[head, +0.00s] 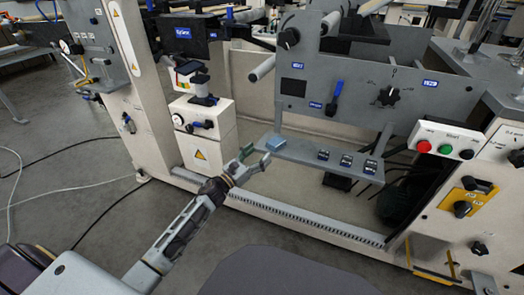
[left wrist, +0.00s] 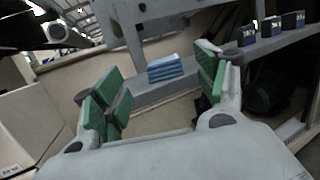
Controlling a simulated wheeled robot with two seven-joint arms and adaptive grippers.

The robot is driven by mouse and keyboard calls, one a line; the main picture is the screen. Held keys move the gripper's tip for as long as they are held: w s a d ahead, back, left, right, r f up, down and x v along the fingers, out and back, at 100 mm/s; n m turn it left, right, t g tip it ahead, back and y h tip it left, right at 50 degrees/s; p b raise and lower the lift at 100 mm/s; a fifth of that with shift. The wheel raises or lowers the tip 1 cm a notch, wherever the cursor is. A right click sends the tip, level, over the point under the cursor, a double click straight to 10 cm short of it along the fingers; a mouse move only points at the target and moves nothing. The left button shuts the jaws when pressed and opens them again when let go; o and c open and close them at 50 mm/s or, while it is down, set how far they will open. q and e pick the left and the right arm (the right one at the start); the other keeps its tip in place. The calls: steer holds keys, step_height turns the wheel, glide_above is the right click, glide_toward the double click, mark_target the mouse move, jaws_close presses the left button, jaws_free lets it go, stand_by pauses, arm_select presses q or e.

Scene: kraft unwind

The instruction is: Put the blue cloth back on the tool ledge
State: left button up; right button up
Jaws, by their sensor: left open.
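The blue cloth (head: 275,143) lies folded on the left end of the grey tool ledge (head: 300,153). In the left wrist view the cloth (left wrist: 165,68) rests on the ledge (left wrist: 150,96), framed between my fingers and beyond them. My left gripper (head: 256,158) is open with nothing between its green-padded fingers. It is just in front of the ledge's left end, apart from the cloth. It also shows in the left wrist view (left wrist: 160,90). My right gripper is not in view.
Several small dark blocks with labels (head: 345,160) stand on the ledge to the right of the cloth. A control box with red and green buttons (head: 446,138) is at the right. A white cabinet (head: 203,135) stands left of the ledge. Cables lie on the floor at left.

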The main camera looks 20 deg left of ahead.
arm_select(q)
steer(key=shift+v, duration=1)
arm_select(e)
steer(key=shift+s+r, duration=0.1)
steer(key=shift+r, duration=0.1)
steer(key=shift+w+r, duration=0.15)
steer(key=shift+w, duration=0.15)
arm_select(q)
steer(key=s+d+f+n+g+y, duration=0.3)
steer(key=s+f+n, duration=0.4)
steer(key=n, duration=0.6)
steer(key=s+f+n+g+y, duration=0.2)
steer(key=s+f+n+y, duration=0.3)
steer(key=f+n, duration=0.6)
steer(key=s+d+f+n+g+h, duration=0.2)
steer(key=s+d+n+g, duration=0.1)
steer(key=s+d+n, duration=0.2)
steer(key=s+d+f+n+g+h, duration=0.1)
steer(key=s+d+n+g, duration=0.3)
steer(key=s+n, duration=0.6)
steer(key=s+d+f, duration=0.1)
steer(key=s, duration=0.2)
steer(key=shift+s+d+h, duration=0.2)
steer(key=shift+h, duration=0.2)
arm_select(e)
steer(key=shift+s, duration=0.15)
